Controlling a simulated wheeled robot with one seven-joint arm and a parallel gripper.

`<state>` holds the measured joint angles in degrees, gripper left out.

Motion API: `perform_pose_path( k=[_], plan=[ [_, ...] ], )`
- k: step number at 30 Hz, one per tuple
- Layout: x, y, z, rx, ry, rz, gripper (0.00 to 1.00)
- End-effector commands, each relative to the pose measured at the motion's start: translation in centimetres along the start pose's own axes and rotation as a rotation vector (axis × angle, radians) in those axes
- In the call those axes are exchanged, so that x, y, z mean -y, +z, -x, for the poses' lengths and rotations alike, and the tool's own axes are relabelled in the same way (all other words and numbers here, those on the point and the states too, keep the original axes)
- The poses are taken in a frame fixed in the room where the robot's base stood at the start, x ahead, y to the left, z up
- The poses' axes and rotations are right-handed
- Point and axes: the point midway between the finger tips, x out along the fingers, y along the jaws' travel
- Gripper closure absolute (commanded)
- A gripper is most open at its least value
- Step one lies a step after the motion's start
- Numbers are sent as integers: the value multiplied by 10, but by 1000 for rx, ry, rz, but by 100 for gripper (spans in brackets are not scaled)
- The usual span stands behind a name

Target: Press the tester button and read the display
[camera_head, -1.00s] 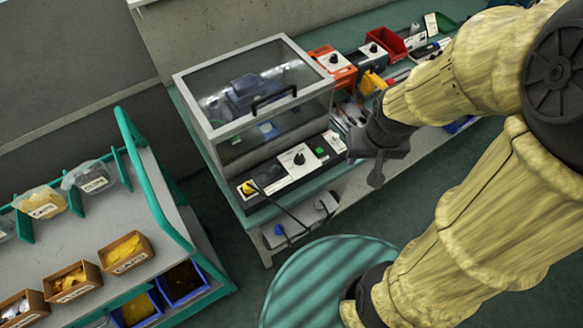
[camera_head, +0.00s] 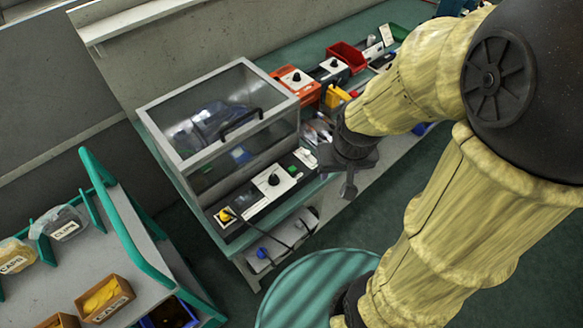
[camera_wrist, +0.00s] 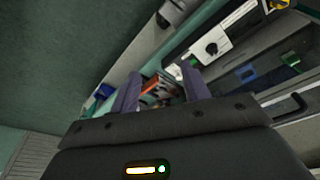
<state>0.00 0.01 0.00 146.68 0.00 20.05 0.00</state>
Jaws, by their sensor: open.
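The tester (camera_head: 158,124) is a grey-framed box with a clear lid and black handle on the bench. Its dark front panel carries a white plate with a black knob (camera_head: 273,180) and a green button (camera_head: 292,169). A yellow part with a cable (camera_head: 225,215) is at the panel's left end. I cannot make out a lit display. My gripper (camera_head: 349,188) is open, in front of the bench and right of the green button, apart from it. In the wrist view, the two fingers of my gripper (camera_wrist: 162,88) are spread and empty; the knob (camera_wrist: 211,48) shows above right.
An orange box with a knob (camera_head: 297,80), a red bin (camera_head: 347,56) and a yellow item (camera_head: 337,96) stand farther along the bench. A teal-framed rack (camera_head: 125,225) with labelled bins is at left. A blue item (camera_head: 262,253) sits on the shelf below the tester.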

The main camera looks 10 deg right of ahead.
Motion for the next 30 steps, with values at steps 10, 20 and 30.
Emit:
perform_pose_path(
  k=[10, 20, 30],
  plan=[
    [0, 0, 0, 0, 0, 0, 81],
    [0, 0, 0, 0, 0, 0, 100],
    [0, 0, 0, 0, 0, 0, 100]
  ],
)
